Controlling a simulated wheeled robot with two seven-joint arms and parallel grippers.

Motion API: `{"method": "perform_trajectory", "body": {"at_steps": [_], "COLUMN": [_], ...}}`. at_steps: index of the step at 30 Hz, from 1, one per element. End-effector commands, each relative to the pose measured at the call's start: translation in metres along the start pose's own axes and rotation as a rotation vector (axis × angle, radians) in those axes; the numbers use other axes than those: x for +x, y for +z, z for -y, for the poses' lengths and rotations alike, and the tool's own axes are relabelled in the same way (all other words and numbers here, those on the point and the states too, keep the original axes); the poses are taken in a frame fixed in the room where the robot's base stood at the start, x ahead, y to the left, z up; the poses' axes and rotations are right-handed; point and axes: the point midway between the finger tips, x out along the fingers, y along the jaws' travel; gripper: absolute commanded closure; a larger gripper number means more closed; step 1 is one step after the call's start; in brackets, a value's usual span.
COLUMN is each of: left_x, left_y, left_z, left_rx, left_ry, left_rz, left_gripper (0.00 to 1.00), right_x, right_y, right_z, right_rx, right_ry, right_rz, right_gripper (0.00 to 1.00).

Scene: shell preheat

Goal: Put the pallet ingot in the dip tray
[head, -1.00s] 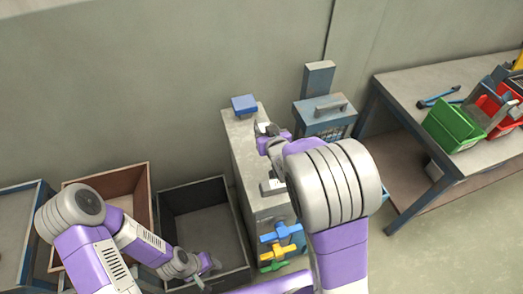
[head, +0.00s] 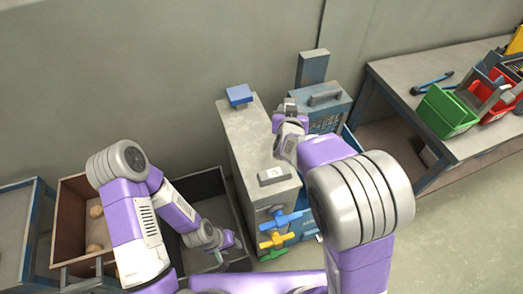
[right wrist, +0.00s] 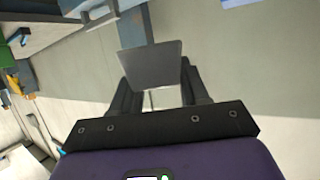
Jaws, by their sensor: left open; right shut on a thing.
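My right gripper (right wrist: 155,95) is shut on a grey, flat-faced block, which I take to be the ingot (right wrist: 150,64), in the right wrist view. In the head view my right wrist is above the gap between the grey cabinet (head: 238,130) and the blue-grey box; its fingertips and the block are not clear there. My left gripper (head: 225,243) is open and appears empty, low over the dark open-topped bin (head: 208,183). I cannot tell which container is the dip tray.
A brown crate (head: 72,205) with a few lumps stands left of the dark bin. A blue-grey box (head: 328,116) stands right of the cabinet. Blue and yellow valve handles (head: 273,240) stick out of the cabinet's front. A workbench (head: 405,75) with coloured bins is at right.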

Motion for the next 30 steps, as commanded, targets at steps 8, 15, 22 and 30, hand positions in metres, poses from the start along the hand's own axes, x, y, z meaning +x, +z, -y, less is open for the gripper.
{"method": "perform_trajectory", "body": {"at_steps": [8, 15, 22, 30], "left_x": [-0.002, -0.004, 0.004, 0.018], "left_y": [0.0, 0.0, 0.0, -0.001], "left_z": [-0.001, -0.002, 0.001, 0.006], "left_rx": [0.0, 0.001, 0.001, 0.0], "left_ry": [0.0, 0.0, 0.0, 0.0], "left_rz": [0.0, 0.0, 0.0, 0.0], "left_gripper": [0.57, 0.57, 0.57, 0.57], "right_x": [-0.014, -0.041, -0.047, -0.031], "right_y": [0.006, 0.042, 0.078, 0.116], "right_z": [0.039, 0.07, 0.079, 0.079], "right_rx": [0.058, 0.109, 0.129, 0.132], "right_ry": [0.136, 0.28, 0.329, 0.328], "right_rz": [0.0, -0.001, -0.003, -0.005], "right_gripper": [1.0, 1.0, 1.0, 1.0]}}
